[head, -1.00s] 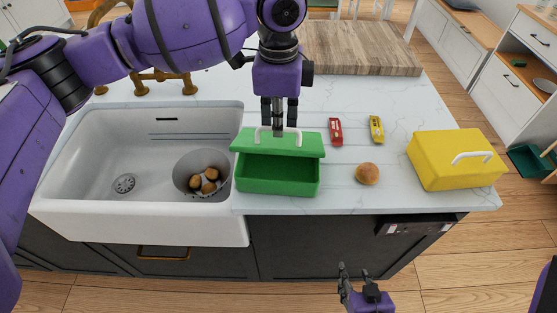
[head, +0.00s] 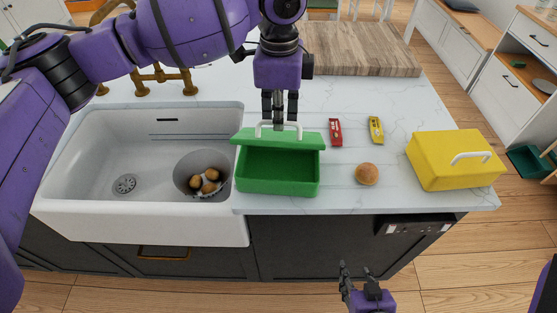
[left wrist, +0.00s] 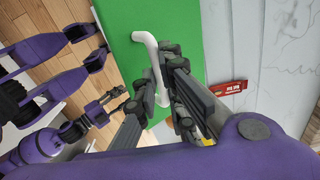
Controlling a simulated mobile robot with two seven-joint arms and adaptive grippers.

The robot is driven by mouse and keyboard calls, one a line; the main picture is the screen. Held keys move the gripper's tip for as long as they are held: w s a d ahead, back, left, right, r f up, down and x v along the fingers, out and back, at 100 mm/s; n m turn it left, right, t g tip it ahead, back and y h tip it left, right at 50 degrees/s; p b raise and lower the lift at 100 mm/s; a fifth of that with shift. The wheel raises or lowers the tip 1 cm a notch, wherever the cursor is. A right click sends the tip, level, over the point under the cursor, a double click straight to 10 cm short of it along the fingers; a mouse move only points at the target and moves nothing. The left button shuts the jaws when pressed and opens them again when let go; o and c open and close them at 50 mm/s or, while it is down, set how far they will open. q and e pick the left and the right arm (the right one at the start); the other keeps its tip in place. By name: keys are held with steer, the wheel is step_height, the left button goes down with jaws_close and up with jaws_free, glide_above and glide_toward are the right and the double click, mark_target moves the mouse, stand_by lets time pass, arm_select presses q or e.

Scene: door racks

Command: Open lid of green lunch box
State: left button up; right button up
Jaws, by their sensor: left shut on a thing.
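The green lunch box (head: 277,180) stands on the counter just right of the sink. Its lid (head: 303,140) is tilted up at the front, and the dark green inside shows. My left gripper (head: 279,124) comes down from above and is shut on the white lid handle (head: 265,126). In the left wrist view the white handle (left wrist: 153,60) runs between the fingers above the green lid (left wrist: 120,25). My right gripper (head: 355,277) hangs low in front of the counter, away from the box; its fingers are apart and empty.
The sink (head: 90,155) with a grey bowl (head: 190,165) of brown items lies left of the box. A red packet (head: 335,132), a yellow packet (head: 376,130), a bun (head: 367,174) and a yellow lunch box (head: 455,160) stand to the right. A wooden board (head: 360,48) lies behind.

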arm_select(q)
steer(key=shift+w+r, duration=0.1)
steer(key=shift+w, duration=0.05)
steer(key=shift+w+r, duration=0.2)
steer(key=shift+w, duration=0.2)
steer(key=shift+w+d+r, duration=0.1)
steer(key=shift+w, duration=0.05)
steer(key=shift+w+r, duration=0.15)
steer(key=shift+w, duration=0.45)
stand_by(0.4)
